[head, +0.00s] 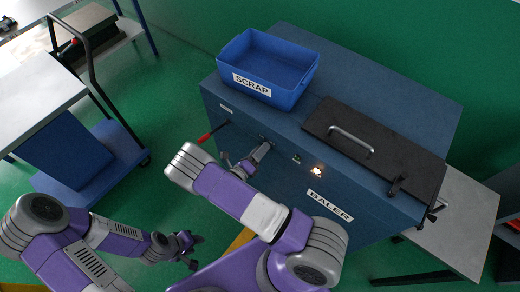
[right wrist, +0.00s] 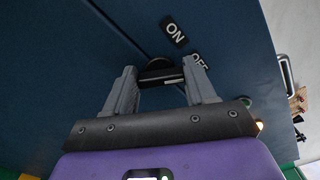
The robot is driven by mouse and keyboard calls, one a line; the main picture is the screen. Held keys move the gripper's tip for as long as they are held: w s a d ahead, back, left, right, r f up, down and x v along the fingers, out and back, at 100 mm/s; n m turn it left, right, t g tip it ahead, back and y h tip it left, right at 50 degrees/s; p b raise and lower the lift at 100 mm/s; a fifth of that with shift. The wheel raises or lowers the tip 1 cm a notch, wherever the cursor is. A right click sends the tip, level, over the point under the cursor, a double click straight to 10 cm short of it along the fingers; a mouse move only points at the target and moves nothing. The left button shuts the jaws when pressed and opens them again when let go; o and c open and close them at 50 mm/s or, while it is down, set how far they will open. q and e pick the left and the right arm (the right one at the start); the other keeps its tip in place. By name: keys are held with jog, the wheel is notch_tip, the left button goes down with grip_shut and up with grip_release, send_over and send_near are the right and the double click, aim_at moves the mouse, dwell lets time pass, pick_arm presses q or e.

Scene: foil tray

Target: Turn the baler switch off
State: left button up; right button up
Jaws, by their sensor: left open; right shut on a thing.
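The blue baler (head: 385,205) stands in the middle of the head view with a BALER label and a lit lamp (head: 318,169) on its front. My right gripper (head: 245,160) is at the front panel, left of the lamp. In the right wrist view, my right gripper (right wrist: 160,66) is shut on the black switch handle (right wrist: 158,73), which lies between its fingers. The ON label (right wrist: 174,32) is clear there; the OFF label (right wrist: 200,62) is partly hidden by the right finger. My left gripper (head: 188,247) is open and empty, low in front of the baler.
A blue SCRAP bin (head: 270,61) and a black lid (head: 385,150) with a grey handle are on top of the baler. A red-gripped lever (head: 208,135) sticks out at its left front. A trolley (head: 95,160) stands at the left and a grey table (head: 465,220) at the right.

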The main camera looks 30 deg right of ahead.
jog(key=shift+f+n, duration=0.1)
jog(key=shift+n, duration=0.2)
jog(key=o, duration=1)
jog(key=shift+o, duration=0.2)
jog(key=v, duration=0.7)
jog(key=shift+a, duration=0.3)
jog(key=shift+s, duration=0.1)
